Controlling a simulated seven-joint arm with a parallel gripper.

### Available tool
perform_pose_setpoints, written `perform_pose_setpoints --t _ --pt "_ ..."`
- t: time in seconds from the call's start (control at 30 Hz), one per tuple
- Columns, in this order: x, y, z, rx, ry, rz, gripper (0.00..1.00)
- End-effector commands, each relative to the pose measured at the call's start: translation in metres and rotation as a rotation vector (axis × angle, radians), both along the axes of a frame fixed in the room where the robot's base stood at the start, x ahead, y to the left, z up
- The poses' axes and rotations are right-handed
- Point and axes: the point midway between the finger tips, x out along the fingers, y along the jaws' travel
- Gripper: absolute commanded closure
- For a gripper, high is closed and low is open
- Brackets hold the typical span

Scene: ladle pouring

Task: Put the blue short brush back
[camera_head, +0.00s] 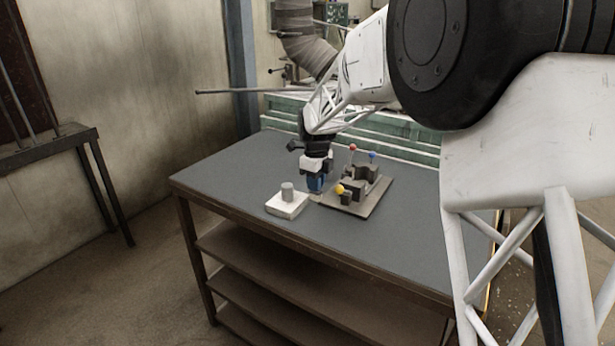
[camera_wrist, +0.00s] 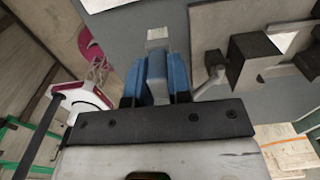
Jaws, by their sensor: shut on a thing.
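My gripper (camera_head: 315,181) points down over the table, between the white block and the dark tray. In the wrist view its jaws (camera_wrist: 157,78) are shut on a short blue-grey piece, which I take for the blue short brush (camera_wrist: 157,62). Its pale, blocky end sticks out past the jaws. The jaws hide most of it, and its handle is hard to tell apart from the blue fingers. In the head view the piece is too small to see clearly.
A white block (camera_head: 287,207) bearing a grey cylinder (camera_head: 287,191) stands at left. The grey table (camera_head: 240,178) is otherwise mostly clear.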

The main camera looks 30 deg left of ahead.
Motion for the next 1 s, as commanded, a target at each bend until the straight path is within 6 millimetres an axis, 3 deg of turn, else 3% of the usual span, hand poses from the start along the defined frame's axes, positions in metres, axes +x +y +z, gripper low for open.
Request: perform_pose_setpoints --t 1.0 --pt "0.085 0.078 -0.012 0.0 0.0 0.0 1.0"
